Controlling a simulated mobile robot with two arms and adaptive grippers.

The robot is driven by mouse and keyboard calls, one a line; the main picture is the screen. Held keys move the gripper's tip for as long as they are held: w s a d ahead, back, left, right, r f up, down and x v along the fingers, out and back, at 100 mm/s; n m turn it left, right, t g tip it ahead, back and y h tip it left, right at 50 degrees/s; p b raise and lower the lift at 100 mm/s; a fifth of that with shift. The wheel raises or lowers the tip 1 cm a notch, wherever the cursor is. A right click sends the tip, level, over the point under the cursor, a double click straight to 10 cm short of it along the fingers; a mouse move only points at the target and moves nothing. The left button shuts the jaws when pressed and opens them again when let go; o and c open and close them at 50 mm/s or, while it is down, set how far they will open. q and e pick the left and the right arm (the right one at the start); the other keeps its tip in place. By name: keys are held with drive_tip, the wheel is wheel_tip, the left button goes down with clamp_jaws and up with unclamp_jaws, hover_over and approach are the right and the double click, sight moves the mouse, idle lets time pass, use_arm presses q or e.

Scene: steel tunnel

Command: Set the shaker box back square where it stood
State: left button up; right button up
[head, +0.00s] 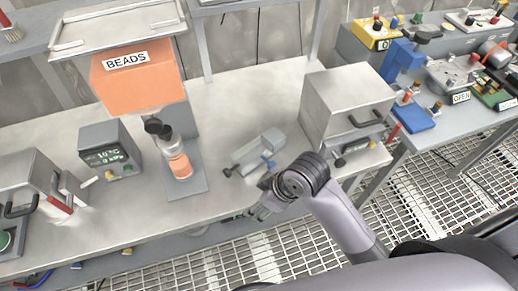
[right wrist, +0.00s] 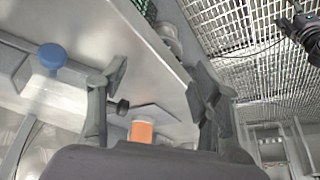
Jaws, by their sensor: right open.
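No label marks a shaker box. The likeliest match is the pale steel box (head: 340,100) with a dark handle and small green display, standing slightly turned at the bench's right end in the head view. My right gripper (head: 260,207) is near the bench's front edge, left of and in front of that box, apart from it. In the right wrist view its two fingers (right wrist: 155,95) are spread wide with nothing held; a jar with orange contents (right wrist: 142,131) shows beyond them. My left gripper is not in view.
A grey fixture with a blue part (head: 260,150) lies just behind my right gripper. The orange BEADS hopper (head: 140,80) stands over a jar (head: 180,165). A small display box (head: 108,150) is left. A second bench (head: 450,125) with coloured devices stands right, across a gap.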

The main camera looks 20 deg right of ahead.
drive_tip(key=w+a+r+n, duration=0.1)
drive_tip(key=w+n, duration=0.1)
drive_tip(key=w+a+r+n, duration=0.1)
drive_tip(key=w+a+r+n+g, duration=0.1)
drive_tip(key=w+n, duration=0.1)
drive_tip(key=shift+w+a+r+n, duration=0.1)
drive_tip(key=shift+w+a+n, duration=0.15)
drive_tip(key=shift+w+n, duration=0.1)
drive_tip(key=w+r+n, duration=0.3)
wheel_tip(320, 180, up, 12)
drive_tip(key=f+n+g+h, duration=0.1)
drive_tip(key=n+g+h, duration=0.15)
drive_tip(key=n, duration=0.25)
hover_over(259, 146)
drive_tip(key=shift+h, duration=0.45)
drive_tip(key=f+p, duration=0.2)
drive_tip(key=f, duration=0.9)
drive_tip(key=shift+w+f, duration=0.15)
drive_tip(key=shift+w, duration=0.05)
drive_tip(key=f, duration=0.1)
drive_tip(key=f+p, duration=0.1)
drive_tip(key=f, duration=0.2)
drive_tip(key=shift+s, duration=0.25)
drive_tip(key=shift+w+f, duration=0.1)
drive_tip(key=shift+f, duration=0.55)
drive_tip(key=shift+c, duration=0.4)
